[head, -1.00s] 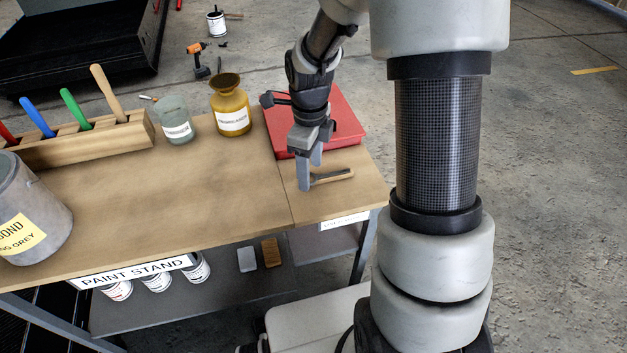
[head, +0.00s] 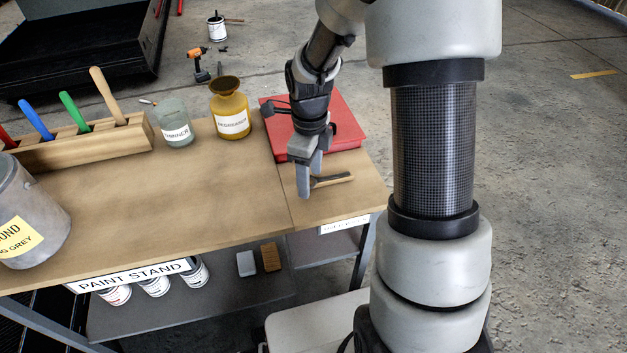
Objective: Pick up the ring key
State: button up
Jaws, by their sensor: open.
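A small, slim, dark object (head: 334,179), which looks like the ring key, lies on the right end of the wooden bench top (head: 200,195). Its left end is partly hidden by my fingers, so I cannot make out a ring. My gripper (head: 309,184) points down at the left end of this object. Its jaws are open, one finger nearer the camera and the other behind it. I cannot tell whether the fingers touch the object or stand around it.
A red case (head: 345,125) lies just behind my gripper. A yellow-brown bottle (head: 231,115), a glass jar (head: 175,130) and a wooden rack (head: 75,145) of coloured handles line the back edge. A grey can (head: 38,215) stands at left. The bench middle is clear.

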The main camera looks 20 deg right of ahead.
jog(key=shift+c, duration=0.5)
jog(key=c, duration=0.9)
